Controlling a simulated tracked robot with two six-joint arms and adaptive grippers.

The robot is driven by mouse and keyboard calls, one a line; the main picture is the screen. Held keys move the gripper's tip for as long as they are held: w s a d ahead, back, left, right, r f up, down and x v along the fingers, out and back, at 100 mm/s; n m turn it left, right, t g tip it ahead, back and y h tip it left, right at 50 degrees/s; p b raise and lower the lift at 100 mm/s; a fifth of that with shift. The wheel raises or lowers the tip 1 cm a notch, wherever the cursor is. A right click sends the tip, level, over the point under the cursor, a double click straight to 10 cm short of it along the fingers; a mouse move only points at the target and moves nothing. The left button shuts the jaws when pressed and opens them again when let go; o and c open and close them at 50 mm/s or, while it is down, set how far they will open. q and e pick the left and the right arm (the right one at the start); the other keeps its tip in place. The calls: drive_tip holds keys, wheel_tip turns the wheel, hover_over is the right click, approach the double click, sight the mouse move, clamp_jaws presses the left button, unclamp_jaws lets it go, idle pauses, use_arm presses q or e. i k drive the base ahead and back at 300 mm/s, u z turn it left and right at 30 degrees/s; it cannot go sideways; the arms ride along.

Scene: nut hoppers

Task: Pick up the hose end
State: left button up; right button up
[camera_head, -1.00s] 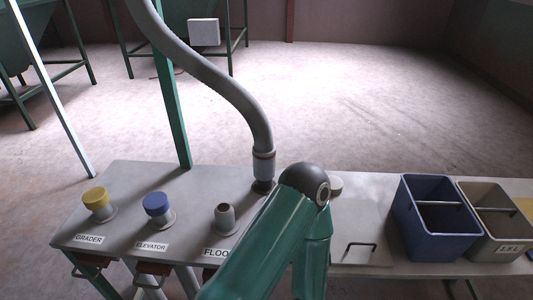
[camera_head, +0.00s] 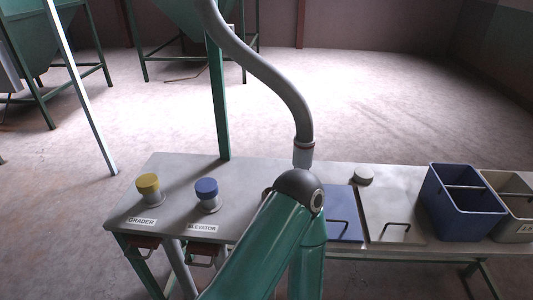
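The grey hose (camera_head: 262,65) hangs down from the top of the picture. Its end, a pale cuff (camera_head: 303,157), points down over the back of the bench (camera_head: 245,170). The lower part of the hose end is hidden behind the dark elbow joint of my green arm, so I cannot tell what it rests on. Neither of my grippers shows; only arm links are in view at the bottom middle.
A yellow-capped port (camera_head: 148,184) labelled GRADER and a blue-capped port (camera_head: 207,188) labelled ELEVATOR stand on the left. Right of my arm are a blue panel (camera_head: 342,205), a pale lid (camera_head: 395,212), a round knob (camera_head: 363,175), a blue bin (camera_head: 462,215) and a beige bin (camera_head: 519,225).

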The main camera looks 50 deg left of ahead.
sight(302, 152)
drive_tip(key=u, duration=0.2)
drive_tip(key=k, duration=0.3)
drive_tip(key=u, duration=2.95)
drive_tip(key=k, duration=0.1)
drive_tip(key=z, duration=1.35)
